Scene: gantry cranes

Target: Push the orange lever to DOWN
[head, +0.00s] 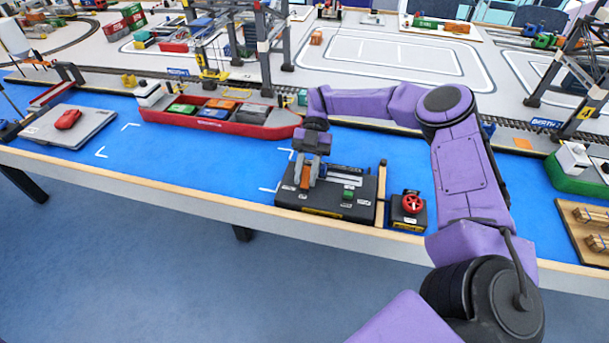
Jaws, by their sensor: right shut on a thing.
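The orange lever (305,177) stands on the left part of a black control box (325,209) near the front edge of the table. My right gripper (307,168) comes down over it from above and is shut on it. The fingers and wrist hide much of the lever, so its exact tilt is hard to tell. The small labels on the box are too small to read. My left gripper is not in view.
A green button (348,194) sits on the box right of the lever. A red handwheel (412,203) stands further right, past an upright post (381,188). A red ship (225,121) lies behind, to the left. The blue surface (180,165) left of the box is clear.

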